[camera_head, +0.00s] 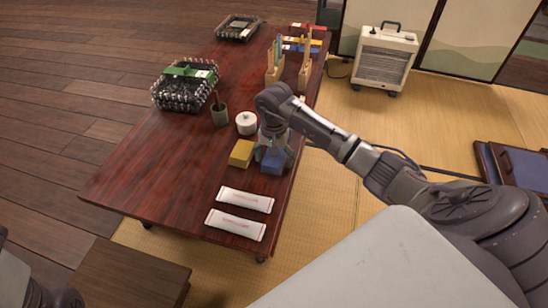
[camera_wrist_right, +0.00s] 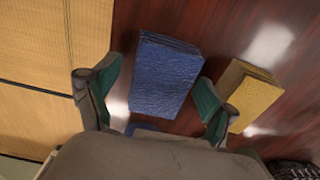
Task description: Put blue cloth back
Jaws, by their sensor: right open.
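The blue cloth (camera_head: 272,168), a folded block, lies on the dark red table near its right edge. It also shows in the right wrist view (camera_wrist_right: 166,75). My right gripper (camera_head: 273,156) is over the cloth, pointing down. In the wrist view its two green-padded fingers (camera_wrist_right: 160,88) are apart, one on each side of the cloth's near part. I cannot tell whether they touch it. A small blue patch shows between the fingers below the cloth. My left gripper is not seen; only bits of my left arm show at the lower left.
A yellow folded cloth (camera_head: 241,153) lies close to the left of the blue one. A white lidded pot (camera_head: 246,123) and a dark cup (camera_head: 219,116) stand behind. Two white wrapped packets (camera_head: 246,199) lie in front. Wooden holders (camera_head: 274,70) stand farther back.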

